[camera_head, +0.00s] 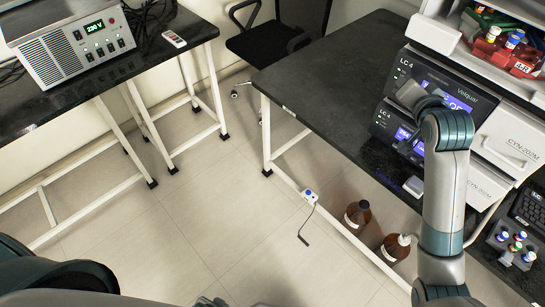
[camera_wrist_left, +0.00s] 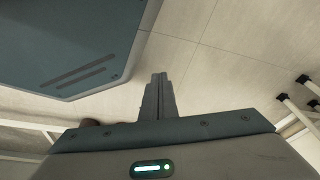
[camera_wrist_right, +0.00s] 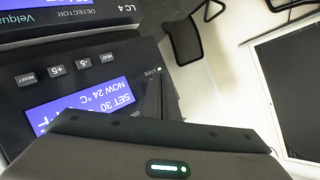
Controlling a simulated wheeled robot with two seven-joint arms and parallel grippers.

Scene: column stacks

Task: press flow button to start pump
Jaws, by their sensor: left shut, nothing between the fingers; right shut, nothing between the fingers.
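In the head view my right arm reaches the stack of dark LC-4 instrument units (camera_head: 395,72) at the right and hides part of its front. In the right wrist view, upside down, my right gripper (camera_wrist_right: 153,96) is shut and empty, close to a dark panel. That panel has a lit blue display (camera_wrist_right: 85,103) reading SET 30, NOW 24 °C, and a row of small buttons (camera_wrist_right: 67,68), including reset and +5. The detector unit (camera_wrist_right: 60,15) adjoins it. I cannot make out a flow button. My left gripper (camera_wrist_left: 159,80) is shut and empty above the floor.
Two brown bottles (camera_head: 357,214) stand on the floor by the bench. Red trays of vials (camera_head: 492,45) top the stack; a vial rack (camera_head: 514,243) sits at lower right. The black benchtop (camera_head: 320,75) left of the stack is clear. A power supply (camera_head: 70,45) stands on the left table.

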